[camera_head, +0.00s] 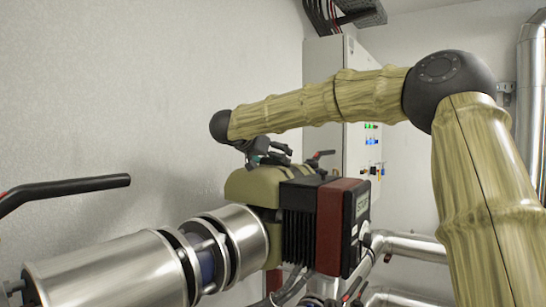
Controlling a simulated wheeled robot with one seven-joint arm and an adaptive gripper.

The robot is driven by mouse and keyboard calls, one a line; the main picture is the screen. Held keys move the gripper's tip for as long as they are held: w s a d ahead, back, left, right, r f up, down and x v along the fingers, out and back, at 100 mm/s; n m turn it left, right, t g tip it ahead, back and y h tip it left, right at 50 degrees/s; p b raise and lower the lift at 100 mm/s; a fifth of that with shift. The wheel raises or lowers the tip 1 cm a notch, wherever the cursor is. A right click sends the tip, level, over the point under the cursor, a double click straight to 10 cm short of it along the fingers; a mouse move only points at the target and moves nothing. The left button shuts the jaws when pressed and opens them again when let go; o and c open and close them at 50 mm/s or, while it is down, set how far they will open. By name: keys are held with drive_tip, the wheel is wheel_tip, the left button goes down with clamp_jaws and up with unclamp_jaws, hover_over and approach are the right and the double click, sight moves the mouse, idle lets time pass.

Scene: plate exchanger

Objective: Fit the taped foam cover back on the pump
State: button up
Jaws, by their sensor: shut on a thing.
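The pump (342,230) has a black finned body with a dark red band and a small display on its right face. It sits in the pipe run at the lower middle of the head view. The olive-green foam cover (248,188) is a rounded shell at the pump's left side, above the end of the silver pipe jacket. My gripper (268,161) reaches down to the cover's top from above and is shut on it. The fingertips are small and partly hidden. I cannot tell whether the cover is fully seated, and no tape is clearly visible.
Silver-clad pipe (115,270) with flanges runs left of the pump. A black lever handle (75,189) sticks out at the far left. A pale cabinet (335,90) with lights stands behind my arm. More pipes (415,246) lie at the lower right. The wall side is clear.

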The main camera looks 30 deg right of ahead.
sight(271, 167)
drive_tip(key=shift+f, duration=0.1)
drive_tip(key=shift+f, duration=1.8)
